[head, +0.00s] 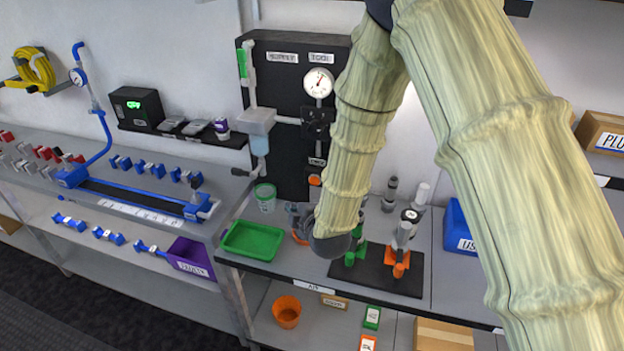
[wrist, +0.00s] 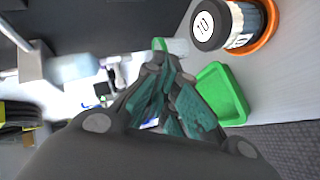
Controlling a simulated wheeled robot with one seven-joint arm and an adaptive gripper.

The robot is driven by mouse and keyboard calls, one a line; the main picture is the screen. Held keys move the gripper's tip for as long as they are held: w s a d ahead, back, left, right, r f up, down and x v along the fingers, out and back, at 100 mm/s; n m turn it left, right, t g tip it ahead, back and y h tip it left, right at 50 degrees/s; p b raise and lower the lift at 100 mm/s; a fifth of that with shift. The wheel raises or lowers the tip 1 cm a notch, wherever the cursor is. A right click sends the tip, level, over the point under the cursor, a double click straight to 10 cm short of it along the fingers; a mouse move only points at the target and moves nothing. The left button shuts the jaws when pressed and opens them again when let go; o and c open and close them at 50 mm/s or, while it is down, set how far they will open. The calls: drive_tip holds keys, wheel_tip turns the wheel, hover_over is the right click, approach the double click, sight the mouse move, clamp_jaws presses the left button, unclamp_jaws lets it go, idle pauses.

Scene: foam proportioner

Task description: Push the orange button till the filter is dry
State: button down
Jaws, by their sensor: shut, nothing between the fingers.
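A small orange piece (head: 314,180), which looks like the orange button, sits low on the black panel (head: 285,75), under a small label and partly hidden by my arm. My gripper is mostly hidden behind my arm in the head view, low in front of the panel. In the wrist view my gripper (wrist: 163,76) is shut and empty, its teal-padded fingers together. No button shows at its tips there.
A green tray (head: 253,240) lies on the bench left of my gripper. A dark jar marked 10 (wrist: 211,22) stands in an orange holder close by. A black mat (head: 345,269) with orange and green fittings is to the right. A gauge (head: 318,83) is above.

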sight(315, 181)
drive_tip(key=w, duration=0.1)
drive_tip(key=w+d, duration=0.1)
drive_tip(key=w, duration=0.1)
drive_tip(key=shift+w+d+f, duration=0.15)
drive_tip(key=shift+f, duration=0.05)
drive_tip(key=shift+w+d+r, duration=0.5)
drive_tip(key=shift+w, duration=0.25)
drive_tip(key=w, duration=0.1)
drive_tip(key=w+f, duration=0.1)
drive_tip(key=shift+w+d, duration=0.3)
drive_tip(key=shift+w, duration=0.05)
drive_tip(key=shift+w+d+r, duration=0.1)
drive_tip(key=shift+r, duration=0.25)
drive_tip(key=shift+w, duration=0.1)
drive_tip(key=shift+f, duration=0.15)
